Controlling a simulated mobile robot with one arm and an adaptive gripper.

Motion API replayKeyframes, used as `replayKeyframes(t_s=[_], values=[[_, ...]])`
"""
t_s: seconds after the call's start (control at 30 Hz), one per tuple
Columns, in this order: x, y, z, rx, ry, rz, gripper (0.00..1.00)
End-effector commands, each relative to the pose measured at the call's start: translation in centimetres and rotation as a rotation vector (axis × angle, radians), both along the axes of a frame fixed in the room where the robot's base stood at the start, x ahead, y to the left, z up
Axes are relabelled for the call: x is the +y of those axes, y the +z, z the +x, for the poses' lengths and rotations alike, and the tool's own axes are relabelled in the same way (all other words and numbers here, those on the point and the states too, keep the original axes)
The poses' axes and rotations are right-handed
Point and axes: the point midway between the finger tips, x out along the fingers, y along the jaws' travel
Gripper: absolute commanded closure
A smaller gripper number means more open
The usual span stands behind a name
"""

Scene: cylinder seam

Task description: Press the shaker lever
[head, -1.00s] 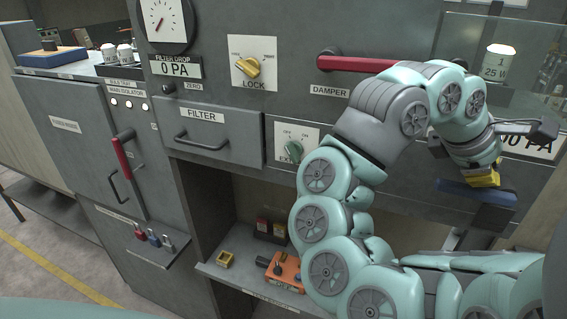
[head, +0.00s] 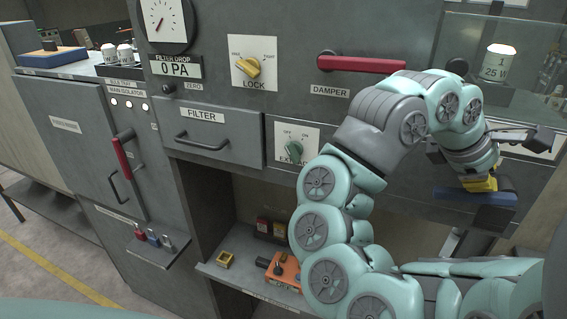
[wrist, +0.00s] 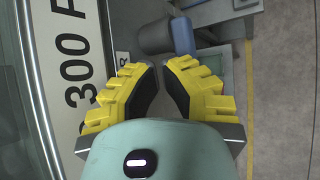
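The likely shaker lever, a blue bar (head: 474,195) with dark grey parts by it, sticks out from the cabinet front at the right in the head view. In the wrist view the blue piece (wrist: 183,36) lies beyond the fingertips, beside a dark grey cylinder. My gripper (head: 481,184) points down just above the blue bar; I cannot tell whether they touch. In the wrist view my gripper (wrist: 162,67) has yellow fingers with black pads. Their tips are close together, with a narrow empty gap between them. A label ending in R (wrist: 122,62) is partly hidden by the left finger.
The cabinet has a red damper handle (head: 362,65), a yellow lock knob (head: 253,68), a green knob (head: 293,149) and a filter drawer (head: 208,137). A glass-sided case (head: 470,38) is above my wrist. Open floor (wrist: 285,90) shows at the right in the wrist view.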

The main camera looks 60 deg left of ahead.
Motion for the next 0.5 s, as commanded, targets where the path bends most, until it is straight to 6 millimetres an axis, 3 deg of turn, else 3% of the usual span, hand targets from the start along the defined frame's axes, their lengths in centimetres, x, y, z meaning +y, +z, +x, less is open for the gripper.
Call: replayKeyframes(t_s=[0.5], values=[[-0.02,-0.69,-0.04,0.002,0.0,-0.001,1.0]])
